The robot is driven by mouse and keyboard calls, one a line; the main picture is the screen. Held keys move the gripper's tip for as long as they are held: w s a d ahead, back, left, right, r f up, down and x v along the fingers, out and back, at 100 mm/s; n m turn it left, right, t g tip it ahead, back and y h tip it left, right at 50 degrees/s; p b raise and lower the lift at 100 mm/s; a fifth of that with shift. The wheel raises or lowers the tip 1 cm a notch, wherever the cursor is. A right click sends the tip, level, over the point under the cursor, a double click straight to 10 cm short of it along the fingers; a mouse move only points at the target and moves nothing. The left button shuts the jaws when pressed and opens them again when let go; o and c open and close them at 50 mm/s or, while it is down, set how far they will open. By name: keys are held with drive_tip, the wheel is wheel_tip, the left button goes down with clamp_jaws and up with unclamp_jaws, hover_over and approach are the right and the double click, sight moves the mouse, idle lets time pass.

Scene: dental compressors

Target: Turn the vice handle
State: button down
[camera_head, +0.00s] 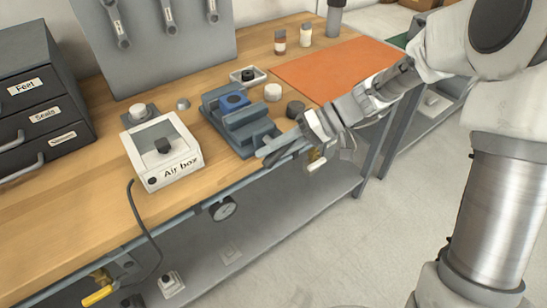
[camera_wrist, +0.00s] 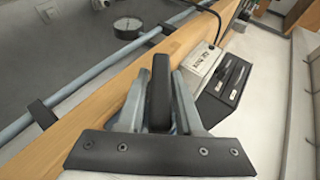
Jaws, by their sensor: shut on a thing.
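The grey-blue vice (camera_head: 240,123) stands at the front edge of the wooden bench in the head view, with a round blue part (camera_head: 234,101) in it. My gripper (camera_head: 281,149) is at the front right of the vice. In the wrist view my gripper's fingers (camera_wrist: 158,95) stand on both sides of a dark upright bar (camera_wrist: 160,92), which appears to be the vice handle. The fingers are shut on this bar. In the head view my gripper largely hides the handle, and its exact angle is unclear.
The Air box (camera_head: 165,153) stands left of the vice, with a small dish (camera_head: 248,76) and round pieces behind. An orange mat (camera_head: 325,68) lies at the back right. Dark drawers (camera_head: 42,95) stand at left. A gauge (camera_head: 222,208) and pipe run below the bench edge.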

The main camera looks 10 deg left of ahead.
drive_tip(key=m+g+y, duration=0.1)
drive_tip(key=y, duration=0.1)
drive_tip(key=g+y, duration=0.2)
drive_tip(key=shift+r+m+b, duration=0.15)
drive_tip(key=shift+m+b, duration=0.15)
drive_tip(key=shift+m, duration=0.1)
drive_tip(key=m+y, duration=0.1)
drive_tip(key=y, duration=0.1)
drive_tip(key=m+g+y, duration=0.1)
drive_tip(key=y, duration=0.2)
drive_tip(key=shift+r+g, duration=0.3)
drive_tip(key=shift+r, duration=0.1)
drive_tip(key=shift+m+y, duration=0.3)
drive_tip(key=shift+y, duration=0.1)
drive_tip(key=c, duration=0.7)
unclamp_jaws()
drive_tip(key=p+v, duration=0.1)
drive_tip(key=v, duration=1.6)
drive_tip(key=shift+w+f, duration=0.15)
